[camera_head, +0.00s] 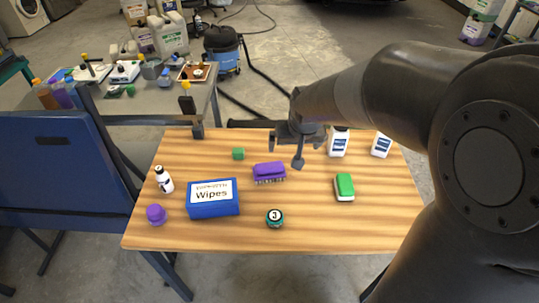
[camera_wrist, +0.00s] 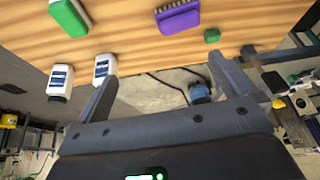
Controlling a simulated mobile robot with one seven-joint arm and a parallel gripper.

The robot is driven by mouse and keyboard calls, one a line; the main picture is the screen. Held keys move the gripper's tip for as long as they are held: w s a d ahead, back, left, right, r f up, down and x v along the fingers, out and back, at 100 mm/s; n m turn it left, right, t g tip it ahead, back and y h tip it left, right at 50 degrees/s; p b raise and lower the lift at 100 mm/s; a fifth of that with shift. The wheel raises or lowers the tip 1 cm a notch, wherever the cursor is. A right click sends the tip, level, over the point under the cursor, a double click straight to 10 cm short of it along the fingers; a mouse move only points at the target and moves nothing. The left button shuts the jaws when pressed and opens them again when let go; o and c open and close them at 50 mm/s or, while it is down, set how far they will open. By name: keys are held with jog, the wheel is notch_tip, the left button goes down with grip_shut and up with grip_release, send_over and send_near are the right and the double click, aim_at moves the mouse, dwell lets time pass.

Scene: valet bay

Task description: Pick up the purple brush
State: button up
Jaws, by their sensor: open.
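The purple brush (camera_head: 268,172) lies on the wooden table (camera_head: 340,232) near its middle, with its bristles facing down toward the front. In the wrist view the purple brush (camera_wrist: 178,17) shows at the top, beyond the fingertips. My gripper (camera_head: 298,150) hangs above the back part of the table, a little behind and to the right of the brush. In the wrist view my gripper (camera_wrist: 168,78) has its two fingers wide apart with nothing between them. The gripper is apart from the brush.
A blue wipes box (camera_head: 213,208), a green cube (camera_head: 238,153), a green-and-white block (camera_head: 344,187), a round tin (camera_head: 275,218), a purple knobbed item (camera_head: 156,214) and white bottles (camera_head: 338,143) stand around the brush. A blue chair-like panel (camera_head: 55,165) is at left.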

send_near(269, 166)
jog(key=shift+n, duration=0.4)
jog(key=shift+x, duration=4.7)
jog(key=shift+c, duration=0.4)
jog(key=c, duration=0.6)
jog(key=shift+r, duration=0.1)
jog(key=shift+c, duration=0.3)
jog(key=shift+r, duration=0.1)
